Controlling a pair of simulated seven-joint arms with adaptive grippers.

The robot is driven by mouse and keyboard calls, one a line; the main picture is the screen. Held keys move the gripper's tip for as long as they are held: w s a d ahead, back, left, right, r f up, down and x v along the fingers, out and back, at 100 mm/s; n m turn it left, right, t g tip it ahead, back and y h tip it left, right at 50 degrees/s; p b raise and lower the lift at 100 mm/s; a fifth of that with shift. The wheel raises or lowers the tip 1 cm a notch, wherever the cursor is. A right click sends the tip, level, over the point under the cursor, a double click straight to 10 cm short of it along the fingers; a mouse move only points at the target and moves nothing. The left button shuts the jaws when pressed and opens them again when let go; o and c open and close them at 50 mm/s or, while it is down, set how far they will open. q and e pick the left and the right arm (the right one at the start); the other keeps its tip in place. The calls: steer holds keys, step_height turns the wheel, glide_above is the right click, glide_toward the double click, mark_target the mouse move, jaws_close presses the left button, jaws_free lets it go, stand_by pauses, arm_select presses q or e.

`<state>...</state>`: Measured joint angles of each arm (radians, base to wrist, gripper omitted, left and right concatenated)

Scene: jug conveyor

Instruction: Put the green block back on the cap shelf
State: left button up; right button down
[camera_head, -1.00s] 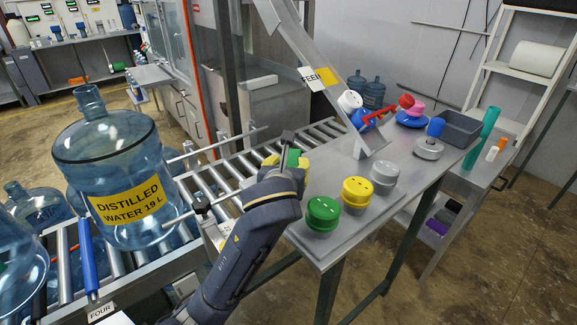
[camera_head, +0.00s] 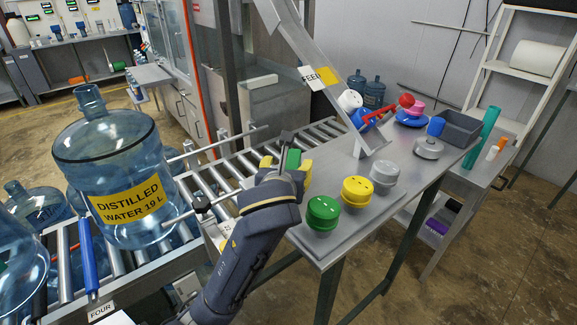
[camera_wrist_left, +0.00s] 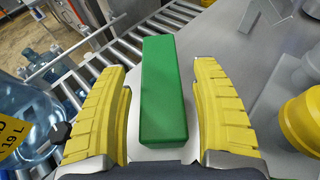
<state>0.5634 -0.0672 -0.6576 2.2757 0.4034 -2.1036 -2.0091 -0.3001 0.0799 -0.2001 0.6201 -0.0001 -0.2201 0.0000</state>
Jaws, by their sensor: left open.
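The green block (camera_wrist_left: 163,90) lies lengthwise between the two yellow fingers of my left gripper in the left wrist view, with a gap on each side. My left gripper (camera_head: 287,164) is open around it, over the left end of the grey cap shelf (camera_head: 338,245). In the head view the green block (camera_head: 292,158) shows only partly between the fingers. Grey metal shows below the block in the wrist view; I cannot tell whether the block rests on it. My right gripper is not in view.
Green (camera_head: 323,210), yellow (camera_head: 357,190) and grey (camera_head: 385,173) caps stand along the shelf's front, right of my left gripper. A large water jug (camera_head: 110,165) stands on the roller conveyor (camera_head: 205,180) to the left. A sloped chute (camera_head: 305,50) rises behind.

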arm_select(q)
steer(key=shift+v, duration=2.8)
